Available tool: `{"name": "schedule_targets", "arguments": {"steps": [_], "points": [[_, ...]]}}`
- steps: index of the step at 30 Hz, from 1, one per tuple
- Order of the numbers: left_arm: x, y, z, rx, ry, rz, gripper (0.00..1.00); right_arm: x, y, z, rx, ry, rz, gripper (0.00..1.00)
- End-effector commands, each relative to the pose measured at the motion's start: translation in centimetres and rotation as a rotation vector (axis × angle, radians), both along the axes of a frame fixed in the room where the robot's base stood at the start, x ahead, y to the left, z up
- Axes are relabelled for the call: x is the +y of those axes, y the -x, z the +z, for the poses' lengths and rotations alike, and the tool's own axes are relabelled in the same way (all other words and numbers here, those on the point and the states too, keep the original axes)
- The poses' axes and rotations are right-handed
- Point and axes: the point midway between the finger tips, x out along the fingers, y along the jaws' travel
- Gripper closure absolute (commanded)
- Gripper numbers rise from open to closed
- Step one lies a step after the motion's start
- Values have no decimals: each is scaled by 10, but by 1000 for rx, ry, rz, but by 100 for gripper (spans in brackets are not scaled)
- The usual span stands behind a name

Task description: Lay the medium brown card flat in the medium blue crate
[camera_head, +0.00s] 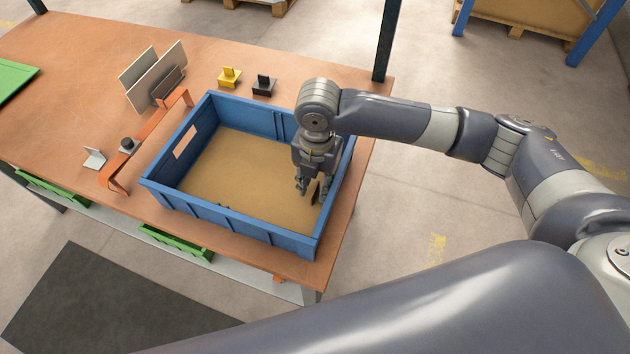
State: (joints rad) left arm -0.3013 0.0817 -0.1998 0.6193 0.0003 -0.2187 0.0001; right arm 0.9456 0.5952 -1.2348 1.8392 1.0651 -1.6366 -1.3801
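The blue crate (233,221) stands on the orange-brown table near its right end. A flat brown sheet, which looks like the card (240,175), covers the crate's floor and appears to lie level inside the walls. My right gripper (309,192) points down inside the crate at its right side, over the right part of the brown sheet. Its fingers look apart, with brown showing between them; I cannot tell whether the tips touch the sheet. The gripper and wrist hide part of the crate's right side. My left gripper is not in view.
An orange bracket (121,163) stands left of the crate. Behind it are upright panels (158,75), a yellow block (230,77) and a black block (264,85). A dark post (387,40) rises at the table's far right corner. The table's left part is mostly clear.

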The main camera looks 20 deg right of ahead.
Motion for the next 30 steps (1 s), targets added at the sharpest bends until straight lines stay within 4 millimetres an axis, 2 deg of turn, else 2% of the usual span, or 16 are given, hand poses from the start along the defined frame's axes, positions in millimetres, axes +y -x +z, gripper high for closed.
{"name": "schedule_targets", "arguments": {"steps": [5,12,18,22,30], "points": [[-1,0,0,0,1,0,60,0,-1,23,-5,-1,1,72],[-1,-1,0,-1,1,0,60,-1,-1,75,-7,-2,2,72],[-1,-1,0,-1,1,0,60,-1,0,107,-5,-3,0,72],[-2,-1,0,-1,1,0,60,-2,1,117,-3,-2,1,72],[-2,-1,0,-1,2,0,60,-2,1,119,-3,-2,1,72]]}}
